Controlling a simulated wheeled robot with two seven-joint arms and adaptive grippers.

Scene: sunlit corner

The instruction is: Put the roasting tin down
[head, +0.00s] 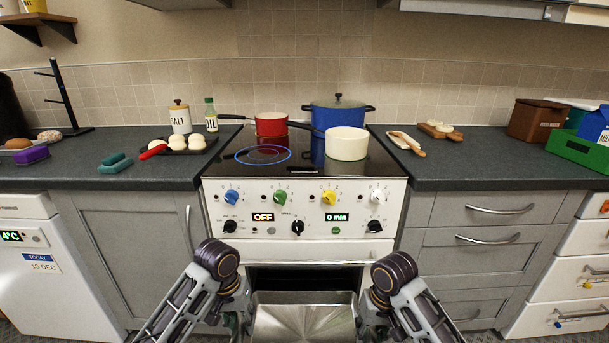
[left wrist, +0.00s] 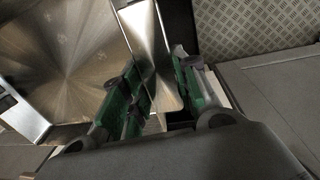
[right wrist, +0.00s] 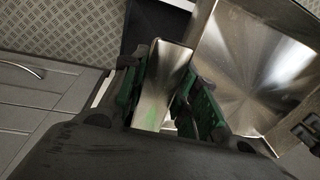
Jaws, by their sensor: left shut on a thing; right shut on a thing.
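The roasting tin (head: 303,324) is a shiny, empty metal tin at the bottom middle of the head view, in front of the cooker's dark oven opening (head: 300,279). My left gripper (head: 241,318) is at its left side and my right gripper (head: 367,318) at its right side. In the left wrist view the green-padded fingers (left wrist: 157,72) are shut on one side of the tin (left wrist: 70,60). In the right wrist view the fingers (right wrist: 160,80) are shut on the other side of the tin (right wrist: 250,70). What lies under the tin is hidden.
On the hob stand a red pan (head: 270,124), a cream pan (head: 346,144) and a blue pot (head: 338,114); bare glass with a lit blue ring (head: 263,155) is at front left. The left worktop (head: 75,173) and right worktop (head: 480,170) have free front areas.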

